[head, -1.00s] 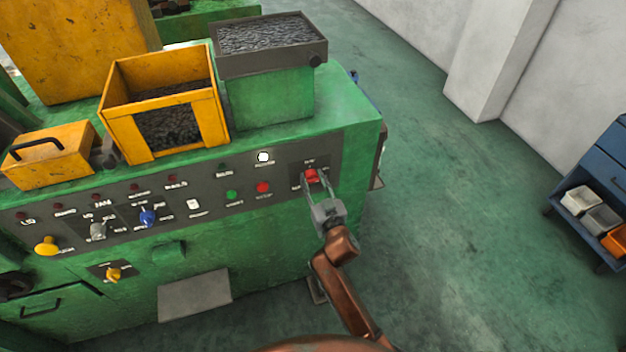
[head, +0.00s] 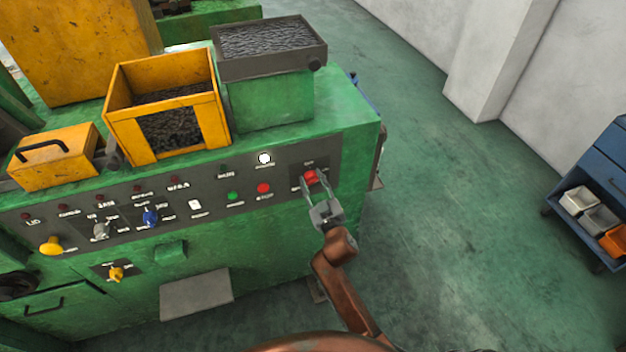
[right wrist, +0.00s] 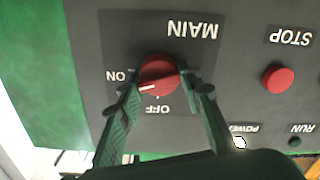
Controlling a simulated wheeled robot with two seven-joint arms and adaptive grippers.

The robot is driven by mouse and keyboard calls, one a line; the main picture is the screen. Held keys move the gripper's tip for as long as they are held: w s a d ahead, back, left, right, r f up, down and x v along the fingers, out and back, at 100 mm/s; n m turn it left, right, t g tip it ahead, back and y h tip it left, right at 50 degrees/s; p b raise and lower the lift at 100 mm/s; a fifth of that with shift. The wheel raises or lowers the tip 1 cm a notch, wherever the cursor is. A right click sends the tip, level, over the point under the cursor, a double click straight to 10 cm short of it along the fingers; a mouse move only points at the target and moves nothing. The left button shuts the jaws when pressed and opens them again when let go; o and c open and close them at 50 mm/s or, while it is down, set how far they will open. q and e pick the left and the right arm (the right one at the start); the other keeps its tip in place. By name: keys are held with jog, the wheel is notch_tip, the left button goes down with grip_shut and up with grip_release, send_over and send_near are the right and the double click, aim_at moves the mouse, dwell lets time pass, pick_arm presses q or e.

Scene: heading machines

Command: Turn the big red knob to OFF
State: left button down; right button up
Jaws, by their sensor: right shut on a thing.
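The big red knob (head: 310,177) is at the right end of the green machine's control panel. In the right wrist view, which shows the panel upside down, the knob (right wrist: 158,74) sits on a dark plate lettered MAIN, ON and OFF. Its white pointer mark lies on the lower left of its face, between the ON and OFF words and nearer ON. My right gripper (head: 316,188) is shut on the knob, with one finger on each side; its fingers also show in the right wrist view (right wrist: 157,82). My left gripper is not in view.
A red STOP button (head: 264,188) and a green button (head: 233,196) are left of the knob. A lit white POWER lamp (head: 264,158) is above them. Blue (head: 150,217) and yellow (head: 117,274) knobs are farther left. Open floor lies right of the machine.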

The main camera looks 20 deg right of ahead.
jog(key=n, duration=0.3)
jog(key=shift+p, duration=0.4)
jog(key=n, duration=0.3)
jog(key=shift+a+p, duration=0.1)
jog(key=shift+p, duration=0.25)
jog(key=n, duration=0.5)
jog(key=shift+f+p, duration=0.15)
jog(key=shift+p, duration=0.15)
jog(key=shift+a+n, duration=0.1)
jog(key=shift+n, duration=1.5)
jog(key=shift+f, duration=0.1)
jog(key=o, duration=1.2)
jog(key=shift+c, duration=0.2)
